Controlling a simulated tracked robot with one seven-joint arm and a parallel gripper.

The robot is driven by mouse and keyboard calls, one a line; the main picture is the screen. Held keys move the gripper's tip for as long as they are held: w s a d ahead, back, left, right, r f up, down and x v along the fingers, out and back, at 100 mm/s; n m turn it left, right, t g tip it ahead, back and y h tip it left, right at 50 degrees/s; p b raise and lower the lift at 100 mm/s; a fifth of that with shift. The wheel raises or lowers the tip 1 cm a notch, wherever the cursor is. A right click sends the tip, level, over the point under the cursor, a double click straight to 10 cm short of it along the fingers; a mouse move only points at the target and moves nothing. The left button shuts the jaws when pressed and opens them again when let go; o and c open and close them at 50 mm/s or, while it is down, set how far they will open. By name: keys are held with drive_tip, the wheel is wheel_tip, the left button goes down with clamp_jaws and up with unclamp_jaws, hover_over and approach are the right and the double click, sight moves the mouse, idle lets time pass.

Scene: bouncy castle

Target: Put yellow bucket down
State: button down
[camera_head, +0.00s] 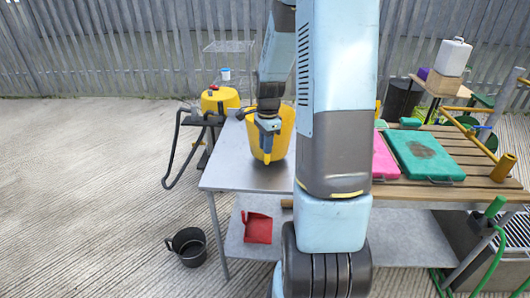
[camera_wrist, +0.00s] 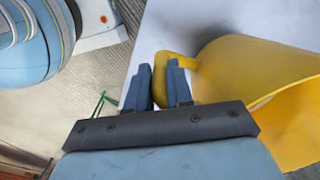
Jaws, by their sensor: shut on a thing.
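The yellow bucket (camera_head: 284,133) is over the left end of the metal table, partly behind my gripper and arm. Its yellow wall and opening fill the right side of the wrist view (camera_wrist: 255,85). My gripper (camera_head: 268,146) points down in front of the bucket. In the wrist view my gripper's two blue fingers (camera_wrist: 172,88) are shut on a yellow part at the bucket's side, which looks like its handle. The metal table top (camera_head: 222,172) is pale grey. I cannot tell whether the bucket's base touches it.
A red dustpan (camera_head: 258,227) lies on the lower shelf. A black bucket (camera_head: 188,246) stands on the ground at left. A yellow-topped machine (camera_head: 219,99) stands behind the table. Pink (camera_head: 384,158) and green (camera_head: 424,155) boards lie at right. The table's front left is bare.

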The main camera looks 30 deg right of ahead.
wheel_tip(320, 180, down, 3)
drive_tip(key=shift+w+f, duration=0.1)
drive_tip(key=shift+f, duration=0.05)
drive_tip(key=c, duration=1)
unclamp_jaws()
